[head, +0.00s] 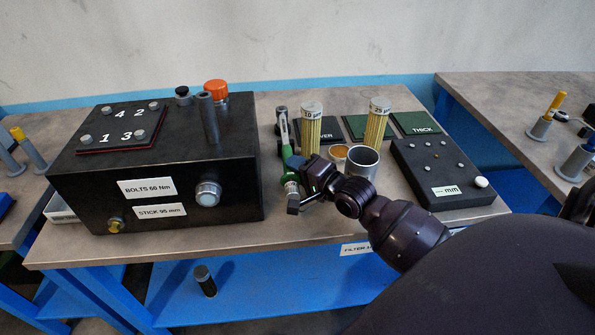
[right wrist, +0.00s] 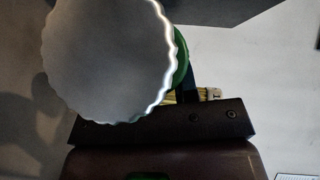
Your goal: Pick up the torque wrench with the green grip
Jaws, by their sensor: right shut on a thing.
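The torque wrench with the green grip shows in the head view as a green part with a pale label (head: 291,187) at the fingers of my right gripper (head: 296,184). The gripper is shut on it, and its fingers and wrist hide part of the tool. In the right wrist view a large grey scalloped end cap (right wrist: 110,60) fills the upper left, with a bit of green behind it. Just behind the gripper is another green-handled length with a dark end (head: 284,128); I cannot tell whether it belongs to the same tool. My left gripper is not in view.
A black box (head: 155,180) with numbered bolts stands to the left. Two yellow pleated filters (head: 312,130), a metal cup (head: 362,162) and a black block (head: 440,170) stand behind and to the right. Green-topped plates lie at the back. The table's front strip is clear.

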